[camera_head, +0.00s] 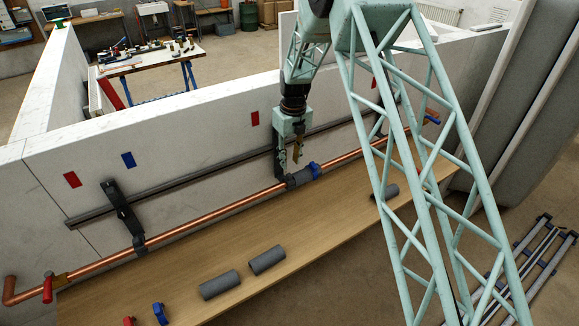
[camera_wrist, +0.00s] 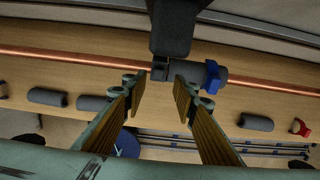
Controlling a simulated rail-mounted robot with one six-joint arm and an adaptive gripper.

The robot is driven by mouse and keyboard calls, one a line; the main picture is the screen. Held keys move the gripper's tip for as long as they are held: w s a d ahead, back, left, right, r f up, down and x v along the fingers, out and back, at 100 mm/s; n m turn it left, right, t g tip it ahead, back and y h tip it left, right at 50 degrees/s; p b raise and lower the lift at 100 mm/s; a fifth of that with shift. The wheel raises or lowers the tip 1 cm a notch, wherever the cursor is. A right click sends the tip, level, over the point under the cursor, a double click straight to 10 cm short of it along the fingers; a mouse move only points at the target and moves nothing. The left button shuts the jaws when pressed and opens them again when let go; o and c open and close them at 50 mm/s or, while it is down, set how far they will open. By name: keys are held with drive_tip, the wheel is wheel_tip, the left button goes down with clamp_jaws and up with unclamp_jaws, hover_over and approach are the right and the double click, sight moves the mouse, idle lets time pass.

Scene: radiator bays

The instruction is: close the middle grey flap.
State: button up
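A dark grey bracket (camera_head: 279,160) stands at the middle of the copper pipe (camera_head: 218,211), between a left and a right bracket. It also shows at the top of the wrist view (camera_wrist: 171,28). I cannot make out for sure which part is the flap or how far it stands open. A grey sleeve (camera_head: 299,178) with a blue clip (camera_head: 313,169) sits on the pipe just right of this bracket. My gripper (camera_head: 297,151) hangs in front of the bracket, above the sleeve. In the wrist view its two fingers (camera_wrist: 159,92) are spread with nothing between them.
The left bracket (camera_head: 122,212) and the dark rail (camera_head: 185,181) run along the white wall (camera_head: 200,140). Loose grey sleeves (camera_head: 219,284) lie on the wooden bench (camera_head: 330,214). A loose blue clip (camera_head: 160,313) lies at the bench's front left. The bench in front of the middle bracket is clear.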

drive_tip(key=shift+s+d+r, duration=0.15)
drive_tip(key=shift+r, duration=2.4)
drive_tip(key=s+d+r+n+b, duration=0.3)
drive_tip(key=s+d+r+n, duration=0.15)
drive_tip(key=r, duration=0.35)
drive_tip(key=s+d+r+n+b, duration=0.3)
drive_tip(key=s+d+r, duration=0.2)
drive_tip(key=s+r, duration=0.15)
drive_tip(key=s+d+r+n+t+b, duration=0.1)
drive_tip(key=s+d+r+n+b, duration=0.2)
drive_tip(key=s, duration=0.4)
drive_tip(key=s+d+r+n+t+b, duration=0.1)
drive_tip(key=s+d+r+n+b, duration=0.1)
drive_tip(key=s+d+r+n, duration=0.35)
drive_tip(key=s+d+n+b, duration=0.2)
drive_tip(key=s+n+b, duration=0.1)
drive_tip(key=s, duration=0.7)
drive_tip(key=s+d+n+b, duration=0.2)
drive_tip(key=s+d, duration=0.1)
drive_tip(key=s, duration=0.6)
drive_tip(key=s+d+f+n+b, duration=0.1)
drive_tip(key=s+f+n+b, duration=0.1)
drive_tip(key=s, duration=0.7)
drive_tip(key=s+d+f+n+t+b, duration=0.1)
drive_tip(key=s+d+f+n+b, duration=0.1)
drive_tip(key=s+n, duration=0.4)
drive_tip(key=shift+s+f+h+b, duration=0.3)
drive_tip(key=shift+s+f+b, duration=0.4)
drive_tip(key=shift+s+f, duration=1.1)
